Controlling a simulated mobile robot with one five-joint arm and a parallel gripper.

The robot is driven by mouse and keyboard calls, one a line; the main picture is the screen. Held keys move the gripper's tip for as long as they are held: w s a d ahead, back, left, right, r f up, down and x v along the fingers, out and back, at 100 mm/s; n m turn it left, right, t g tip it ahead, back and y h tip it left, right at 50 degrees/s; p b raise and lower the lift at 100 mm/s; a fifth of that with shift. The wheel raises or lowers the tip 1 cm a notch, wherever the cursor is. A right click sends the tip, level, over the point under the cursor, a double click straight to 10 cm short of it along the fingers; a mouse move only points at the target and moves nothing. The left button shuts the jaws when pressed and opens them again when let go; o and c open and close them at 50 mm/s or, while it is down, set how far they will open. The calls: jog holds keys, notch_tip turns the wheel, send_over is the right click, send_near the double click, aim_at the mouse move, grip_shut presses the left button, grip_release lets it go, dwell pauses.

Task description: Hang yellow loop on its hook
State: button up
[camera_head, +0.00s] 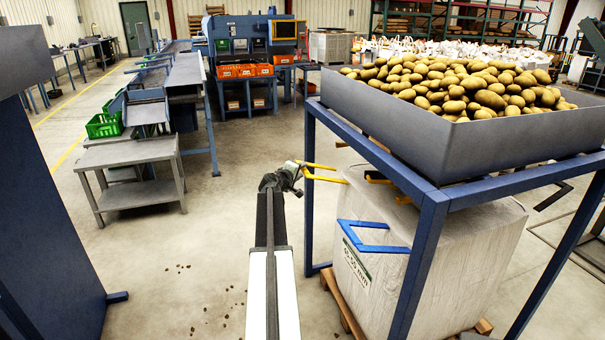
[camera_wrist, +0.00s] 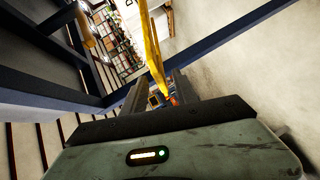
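The yellow loop (camera_head: 322,180) sticks out stiffly to the left from the top corner of the white big bag (camera_head: 450,235). My gripper (camera_head: 297,168) is at the loop's outer left end. In the wrist view the yellow loop (camera_wrist: 153,52) runs between the two fingers of my gripper (camera_wrist: 161,80). The fingers stand apart, with a gap visible beside the strap, so they look open. Yellow hook-like pieces (camera_head: 377,179) show under the blue frame's top rail; which one belongs to this loop is unclear.
A blue steel frame (camera_head: 428,235) stands around the bag, with a potato-filled hopper (camera_head: 500,143) above. A blue loop (camera_head: 375,248) hangs at the bag's front. A wooden pallet (camera_head: 345,305) lies beneath. A blue post stands at far left.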

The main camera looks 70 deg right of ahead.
jog(key=x, duration=0.3)
jog(key=shift+d+f, duration=0.1)
jog(key=shift+d, duration=0.05)
grip_shut()
dwell(1.1)
